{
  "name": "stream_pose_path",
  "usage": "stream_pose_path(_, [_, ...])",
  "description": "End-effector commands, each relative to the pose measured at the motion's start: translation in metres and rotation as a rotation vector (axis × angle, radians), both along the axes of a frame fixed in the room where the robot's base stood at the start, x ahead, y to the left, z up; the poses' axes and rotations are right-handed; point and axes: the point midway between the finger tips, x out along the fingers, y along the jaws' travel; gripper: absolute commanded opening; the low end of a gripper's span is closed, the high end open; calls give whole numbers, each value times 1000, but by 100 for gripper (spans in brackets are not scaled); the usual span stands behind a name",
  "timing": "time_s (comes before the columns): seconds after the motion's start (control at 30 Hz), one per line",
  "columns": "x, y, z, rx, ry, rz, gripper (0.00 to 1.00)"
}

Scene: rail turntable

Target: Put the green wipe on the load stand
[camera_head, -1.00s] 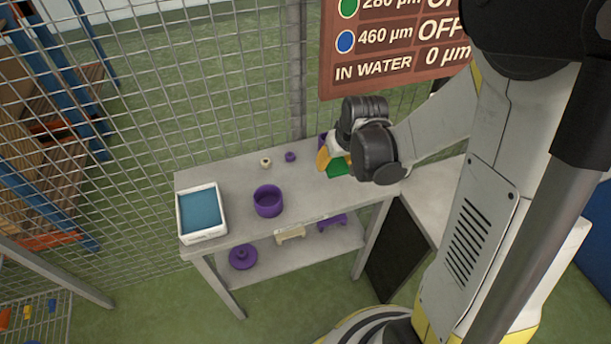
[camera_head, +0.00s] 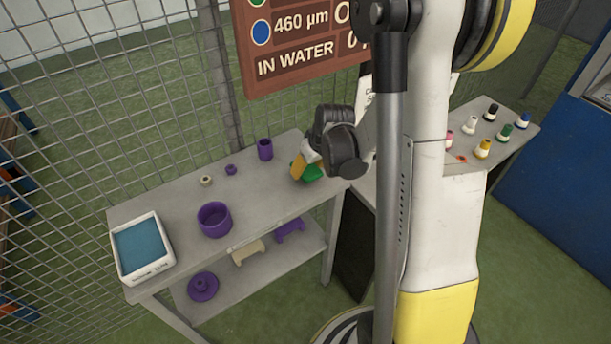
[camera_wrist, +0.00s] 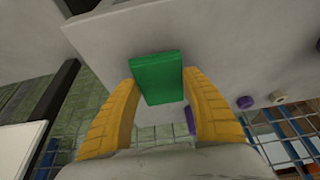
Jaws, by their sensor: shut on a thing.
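My gripper (camera_head: 303,170) is shut on the green wipe (camera_head: 312,173) at the right end of the grey table (camera_head: 262,182). In the wrist view, the wipe (camera_wrist: 157,78) is a flat green block between the yellow fingers of my gripper (camera_wrist: 160,85). The grey table surface lies beyond it; I cannot tell whether the wipe touches it. No thing is clearly marked as the load stand. A cream stand-like piece (camera_head: 248,252) and a purple one (camera_head: 290,230) sit on the lower shelf.
On the table are a white tray with a blue inside (camera_head: 118,252), a purple bowl (camera_head: 214,222), a purple cup (camera_head: 265,150) and two small rings. A mesh fence (camera_head: 120,110) stands behind. Several coloured bottles (camera_head: 483,149) stand on a surface at right.

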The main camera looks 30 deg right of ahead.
Motion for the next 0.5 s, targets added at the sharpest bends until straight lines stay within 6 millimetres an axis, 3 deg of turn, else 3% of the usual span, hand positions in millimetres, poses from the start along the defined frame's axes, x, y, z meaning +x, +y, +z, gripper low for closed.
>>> stream_pose_path(0.1, [0, 0, -21, 0, 0, 0, 30])
stream_pose_path(0.5, [0, 0, -26, 0, 0, 0, 30])
